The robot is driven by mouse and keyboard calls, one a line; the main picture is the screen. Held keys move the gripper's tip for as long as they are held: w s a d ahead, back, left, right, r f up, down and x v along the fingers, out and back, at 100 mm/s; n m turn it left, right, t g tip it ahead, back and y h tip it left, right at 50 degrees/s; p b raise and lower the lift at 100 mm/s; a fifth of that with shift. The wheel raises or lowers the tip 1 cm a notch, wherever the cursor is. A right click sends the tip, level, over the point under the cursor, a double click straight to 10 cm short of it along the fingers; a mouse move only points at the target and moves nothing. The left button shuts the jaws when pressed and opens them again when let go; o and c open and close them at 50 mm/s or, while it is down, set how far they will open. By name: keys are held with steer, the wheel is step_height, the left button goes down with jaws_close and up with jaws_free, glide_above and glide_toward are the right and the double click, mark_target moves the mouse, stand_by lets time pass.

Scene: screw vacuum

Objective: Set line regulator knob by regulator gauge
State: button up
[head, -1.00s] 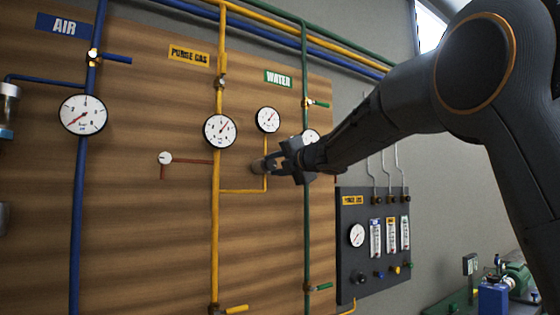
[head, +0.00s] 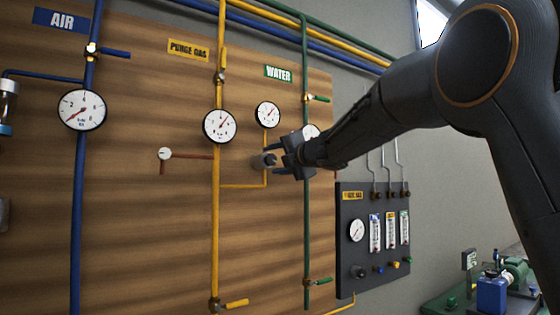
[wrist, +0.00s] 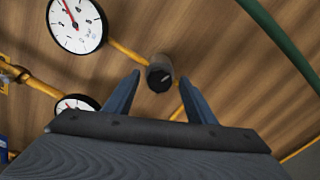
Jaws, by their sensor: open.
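The dark cylindrical regulator knob (head: 259,162) sits on a yellow pipe on the wooden panel. In the wrist view its dark end face with a light mark shows between and beyond the fingers (wrist: 160,74). The round white regulator gauge (head: 268,115) with a red needle is above the knob on the same pipe; a gauge at the upper left of the wrist view (wrist: 77,22) appears to be it. My gripper (head: 276,160) is open and empty in front of the knob. The fingers straddle it in view, with no clear contact. The gauge reading is too small to tell.
A larger gauge (head: 220,126) on the purge gas pipe is left of the knob. A green water pipe (head: 306,230) runs vertically close behind my gripper, with another gauge (head: 311,132) partly hidden by my arm. A dark flowmeter panel (head: 373,240) stands at the lower right.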

steer(key=b+v, duration=0.2)
steer(key=v, duration=0.5)
steer(key=shift+s+d, duration=0.25)
steer(key=shift+s, duration=0.1)
steer(key=s+d+f+m+g+h, duration=0.1)
steer(key=s+d+f+m+h, duration=0.15)
steer(key=d+f+m, duration=0.65)
steer(key=s+d+f+m+g+h, duration=0.1)
steer(key=d+f+m+g+h, duration=0.2)
steer(key=f, duration=1.1)
steer(key=s+d+f+m+h, duration=0.2)
steer(key=d+f+m+h, duration=0.2)
steer(key=f+m, duration=0.55)
steer(key=s+d+f+m+g+b, duration=0.1)
steer(key=s+f+m+g, duration=0.7)
steer(key=s+f, duration=1.8)
steer(key=s+d+g, duration=0.1)
steer(key=s, duration=0.2)
steer(key=shift+s+d+f+g, duration=0.2)
steer(key=shift+s+f+g, duration=0.05)
steer(key=shift+s+g, duration=0.1)
steer(key=shift+h, duration=0.25)
